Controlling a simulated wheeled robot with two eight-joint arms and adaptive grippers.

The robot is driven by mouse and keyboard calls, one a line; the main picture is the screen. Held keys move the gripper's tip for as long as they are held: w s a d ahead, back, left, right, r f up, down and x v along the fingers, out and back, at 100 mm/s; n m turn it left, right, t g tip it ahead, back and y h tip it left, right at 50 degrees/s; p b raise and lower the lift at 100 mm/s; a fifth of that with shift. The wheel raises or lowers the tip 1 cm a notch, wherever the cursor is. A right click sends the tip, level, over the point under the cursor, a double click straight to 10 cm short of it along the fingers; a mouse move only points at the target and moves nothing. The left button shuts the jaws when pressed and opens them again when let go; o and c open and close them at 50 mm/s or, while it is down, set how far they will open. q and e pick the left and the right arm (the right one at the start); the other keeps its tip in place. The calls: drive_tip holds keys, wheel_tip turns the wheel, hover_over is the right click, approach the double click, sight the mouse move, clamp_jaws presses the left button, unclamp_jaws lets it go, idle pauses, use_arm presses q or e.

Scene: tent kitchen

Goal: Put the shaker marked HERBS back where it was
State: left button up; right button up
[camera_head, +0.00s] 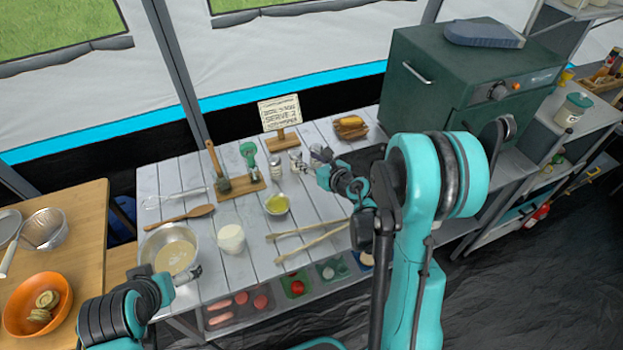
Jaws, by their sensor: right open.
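A small shaker (276,167) with a pale lid stands upright on the white plank table, just in front of the sign. Its label is too small to read, so I cannot tell if it says HERBS. My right gripper (298,161) is open, a little to the right of the shaker, with its fingers pointing left towards it. I see no contact between them. My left gripper (190,274) is low at the left, by the rim of the metal bowl; its fingers are too small to judge.
A sign (279,113), a wooden stand (240,189) with utensils, a small bowl of yellow liquid (277,204), a white cup (231,238), tongs (308,240) and a metal bowl (170,250) crowd the table. A green oven (470,75) stands right, beside shelves with a jar (573,108).

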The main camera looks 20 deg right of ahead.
wheel_tip(320, 180, up, 16)
drive_tip(key=s+d+m+t+h, duration=0.15)
drive_tip(key=m+t+h, duration=0.25)
drive_tip(key=m, duration=0.8)
drive_tip(key=s+d+r+m+g+h, duration=0.1)
drive_tip(key=s+d+r+m+h, duration=0.3)
drive_tip(key=m, duration=0.6)
drive_tip(key=s+a+f+m+g+y, duration=0.2)
drive_tip(key=s+a+f+m+g, duration=0.3)
drive_tip(key=s, duration=0.5)
drive_tip(key=s+a+f+m+g+y, duration=0.2)
drive_tip(key=s+a+f+m+g, duration=0.2)
drive_tip(key=s+f+m, duration=0.5)
drive_tip(key=shift+s+a+m+g+y, duration=0.3)
drive_tip(key=shift+s+a+m+g, duration=0.1)
drive_tip(key=shift+s+a+m, duration=0.55)
drive_tip(key=shift+s+d, duration=0.15)
